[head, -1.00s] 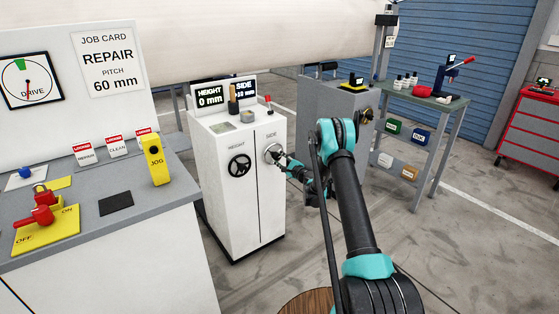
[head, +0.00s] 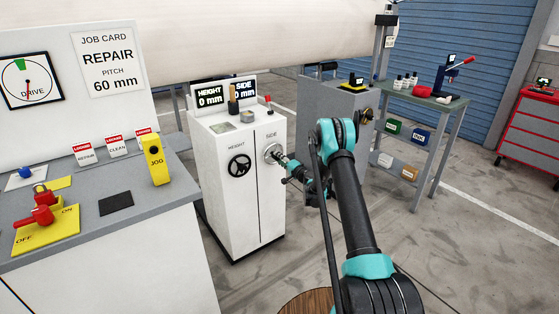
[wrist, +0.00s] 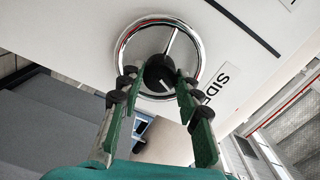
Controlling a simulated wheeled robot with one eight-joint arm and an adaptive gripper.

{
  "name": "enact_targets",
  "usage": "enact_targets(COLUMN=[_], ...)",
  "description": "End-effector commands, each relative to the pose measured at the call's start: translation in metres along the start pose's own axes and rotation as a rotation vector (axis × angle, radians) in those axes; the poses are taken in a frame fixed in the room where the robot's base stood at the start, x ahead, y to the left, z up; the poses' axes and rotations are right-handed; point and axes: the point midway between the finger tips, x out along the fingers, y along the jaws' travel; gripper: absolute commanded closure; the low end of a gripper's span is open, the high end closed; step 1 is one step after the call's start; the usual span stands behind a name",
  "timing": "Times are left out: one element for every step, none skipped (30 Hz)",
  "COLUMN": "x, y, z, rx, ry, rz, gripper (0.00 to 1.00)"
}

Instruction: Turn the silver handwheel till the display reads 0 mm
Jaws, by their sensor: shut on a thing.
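The silver handwheel (head: 272,153) is on the right of the white cabinet's front, beside the SIDE label. My gripper (wrist: 157,82) is shut on that hub, one finger on each side. In the head view my gripper (head: 281,160) reaches the wheel from the right. The SIDE display (head: 245,91) on top of the cabinet shows "0 mm"; a brown-topped post (head: 233,98) in front may hide its left edge.
The HEIGHT display (head: 210,96) reads 0 mm. A black handwheel (head: 239,166) sits left of the silver one. A grey cabinet (head: 340,105) stands behind at right, and the control bench (head: 100,240) at left. Floor right of the white cabinet is open.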

Motion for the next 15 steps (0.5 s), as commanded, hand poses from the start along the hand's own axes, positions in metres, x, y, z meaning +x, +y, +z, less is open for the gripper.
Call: enact_targets(x=[-0.0011,-0.0011,-0.0011,-0.0011,-0.0011,-0.0011,-0.0011,-0.0011,-0.0011,-0.0011,-0.0011,-0.0011,-0.0011,-0.0011,-0.0011], y=[0.0008,0.0008,0.0008,0.0008,0.0008,0.0008,0.0009,0.0009,0.0009,0.0009,0.0009,0.0009,0.0009,0.0009,0.0009], z=[0.0008,0.0008,0.0008,0.0008,0.0008,0.0008,0.0008,0.0009,0.0009,0.0009,0.0009,0.0008,0.0008,0.0009,0.0009], rx=[-0.032,-0.052,-0.075,-0.091,-0.106,-0.124,-0.137,-0.148,-0.162,-0.171,-0.178,-0.188,-0.194,-0.199,-0.204], ry=[-0.002,-0.002,-0.002,-0.002,-0.002,-0.002,-0.002,-0.002,-0.002,-0.002,-0.002,-0.002,-0.002,-0.002,-0.002], rz=[0.001,0.001,0.001,0.001,0.001,0.001,0.001,0.001,0.001,0.001,0.001,0.001,0.001,0.001,0.001], gripper=[0.95,0.96,0.96,0.96,0.96,0.96,0.96,0.96,0.96,0.96,0.96,0.96,0.96,0.96,0.96])
